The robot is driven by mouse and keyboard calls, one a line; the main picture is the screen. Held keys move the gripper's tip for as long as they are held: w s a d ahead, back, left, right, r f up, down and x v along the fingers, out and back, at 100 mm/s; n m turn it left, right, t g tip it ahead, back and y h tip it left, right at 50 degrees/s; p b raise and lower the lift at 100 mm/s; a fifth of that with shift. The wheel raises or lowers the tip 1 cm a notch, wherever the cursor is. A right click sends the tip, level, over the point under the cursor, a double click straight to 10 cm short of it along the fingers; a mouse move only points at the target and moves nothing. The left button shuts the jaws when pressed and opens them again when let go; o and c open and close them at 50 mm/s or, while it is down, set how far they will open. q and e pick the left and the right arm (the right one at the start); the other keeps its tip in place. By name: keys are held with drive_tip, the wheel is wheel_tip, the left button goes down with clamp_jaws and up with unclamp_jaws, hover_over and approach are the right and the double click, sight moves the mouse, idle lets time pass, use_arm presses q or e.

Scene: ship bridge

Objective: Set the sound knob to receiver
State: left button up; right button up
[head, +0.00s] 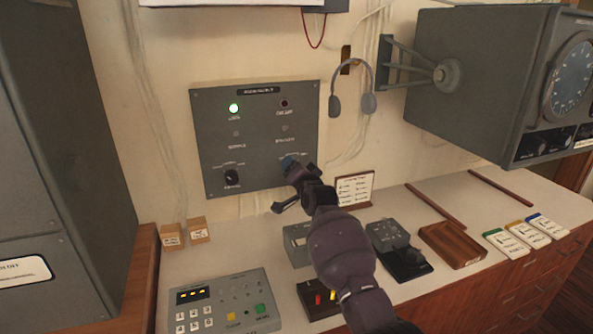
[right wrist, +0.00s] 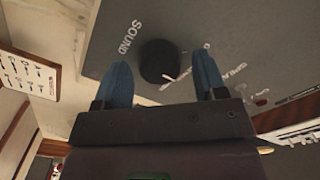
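The black round sound knob (right wrist: 158,60) sits on the grey wall panel (head: 255,128), beside the printed word SOUND in the right wrist view. White labels stand around the knob; one seems to read SPEAKER, the others are too tilted and small to read. I cannot make out which label the knob points at. My right gripper (head: 289,163) is at the panel's lower right and hides the knob in the head view. In the right wrist view its blue fingers (right wrist: 163,80) are open, one on each side of the knob, with gaps visible. My left gripper is out of view.
A second black knob (head: 231,177) is at the panel's lower left, below a lit green lamp (head: 234,108). A headset (head: 352,88) hangs to the right. Below, the counter holds a keypad unit (head: 222,305), a small sign (head: 354,189) and a wooden tray (head: 452,245).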

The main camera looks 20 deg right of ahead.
drive_tip(key=shift+s, duration=0.1)
drive_tip(key=s, duration=1)
drive_tip(key=shift+s+d, duration=0.15)
drive_tip(key=shift+s, duration=0.15)
idle(0.5)
